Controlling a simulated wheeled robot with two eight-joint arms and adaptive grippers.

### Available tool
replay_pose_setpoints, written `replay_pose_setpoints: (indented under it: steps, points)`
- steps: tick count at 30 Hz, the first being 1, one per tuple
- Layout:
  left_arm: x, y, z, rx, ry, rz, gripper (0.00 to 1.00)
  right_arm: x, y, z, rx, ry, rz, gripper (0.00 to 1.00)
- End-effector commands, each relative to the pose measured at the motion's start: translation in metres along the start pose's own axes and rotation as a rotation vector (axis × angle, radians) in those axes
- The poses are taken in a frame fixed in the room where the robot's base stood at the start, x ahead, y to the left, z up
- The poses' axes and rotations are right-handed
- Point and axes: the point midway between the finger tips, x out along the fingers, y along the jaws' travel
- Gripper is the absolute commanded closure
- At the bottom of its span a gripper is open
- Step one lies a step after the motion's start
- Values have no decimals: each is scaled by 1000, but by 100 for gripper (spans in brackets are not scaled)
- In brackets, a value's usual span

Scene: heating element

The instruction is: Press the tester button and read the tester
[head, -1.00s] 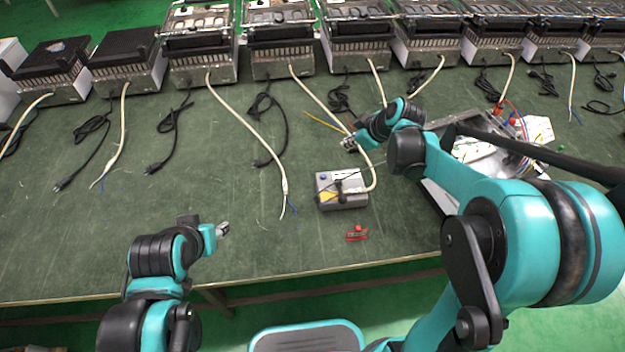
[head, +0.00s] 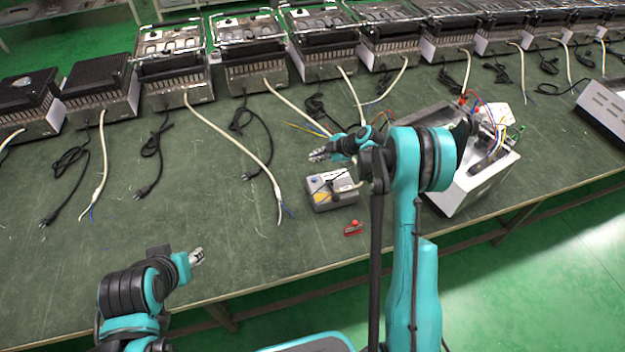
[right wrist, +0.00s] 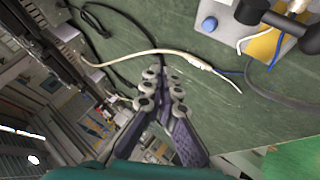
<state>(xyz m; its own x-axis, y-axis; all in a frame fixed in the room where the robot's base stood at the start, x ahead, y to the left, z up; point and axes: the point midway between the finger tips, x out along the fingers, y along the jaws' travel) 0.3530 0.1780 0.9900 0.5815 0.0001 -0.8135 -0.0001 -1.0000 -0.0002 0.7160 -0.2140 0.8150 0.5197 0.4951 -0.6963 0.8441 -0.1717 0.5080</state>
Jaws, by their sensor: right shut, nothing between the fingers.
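The tester (head: 322,202) is a small grey box with a yellow panel on the green table, with a dark clamp and a cable on top. Its blue button (right wrist: 209,24) shows at the upper right of the right wrist view. The tester's display reading cannot be made out. My right gripper (head: 318,155) is shut and empty, just beyond the tester's far left side in the head view. Its fingers (right wrist: 163,75) point away from the button in the right wrist view. My left gripper (head: 197,256) hangs at the table's front left, away from the tester; its jaws are too small to judge.
A small red object (head: 353,229) lies in front of the tester. An open metal housing with coloured wires (head: 472,190) stands to its right. Heater units (head: 250,75) line the back, trailing white and black cables.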

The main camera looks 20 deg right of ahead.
Motion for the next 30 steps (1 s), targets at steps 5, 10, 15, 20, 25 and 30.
replay_pose_setpoints:
  steps: [5, 10, 15, 20, 25, 30]
  points:
    - [0, 0, 0, 0, 0, 0, 60, 0, 0, 0, 1, 0, 0, 100]
    - [4, 0, 3, 0, 0, 0, 60, 5, -4, 4, 1, -1, 0, 100]
    - [12, 0, 9, 0, 0, 0, 60, 17, -12, 12, 1, -1, 0, 100]
    - [23, 0, 16, 0, 0, 0, 60, 32, -24, 24, 2, -1, 0, 100]
    - [36, 0, 26, 0, 0, 0, 60, 50, -37, 36, 2, -1, 0, 100]
    - [46, 0, 33, 0, 0, 0, 60, 60, -44, 44, 2, -1, 0, 100]
